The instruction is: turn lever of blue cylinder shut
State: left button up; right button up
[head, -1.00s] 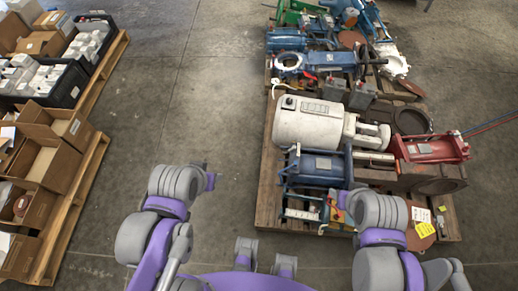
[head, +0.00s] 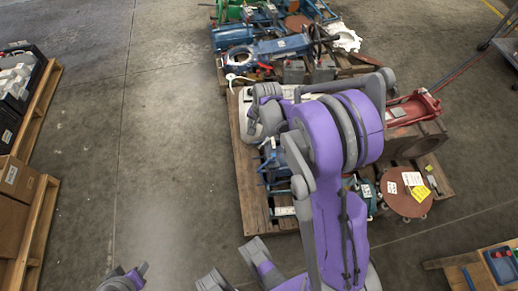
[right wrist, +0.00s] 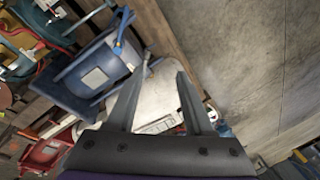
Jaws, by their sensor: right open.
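No contact with the lever shows.
The pallet (head: 250,200) is crowded: a red cylinder (head: 410,108), a rusty block (head: 415,140) and a brown disc (head: 405,192) with tags. Another loaded pallet stands behind. The floor (head: 150,130) left of the pallet is clear. Stacked boxes (head: 18,180) stand far left.

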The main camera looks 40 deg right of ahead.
aim_at(260, 146)
pick_arm(q)
notch_tip(260, 146, down, 6)
jog(key=b, duration=0.4)
jog(key=shift+w+f, duration=0.2)
jog(key=shift+w, duration=0.05)
pick_arm(e)
jog(key=w+d+f+m, duration=0.1)
jog(key=f, duration=0.5)
jog(key=w+d+f+m, duration=0.1)
jog(key=d+f, duration=0.1)
jog(key=f, duration=0.5)
jog(key=w+d+f, duration=0.1)
jog(key=d+f, duration=0.1)
jog(key=f, duration=0.5)
jog(key=shift+w+f+m, duration=0.2)
jog(key=shift+m, duration=0.2)
grip_shut()
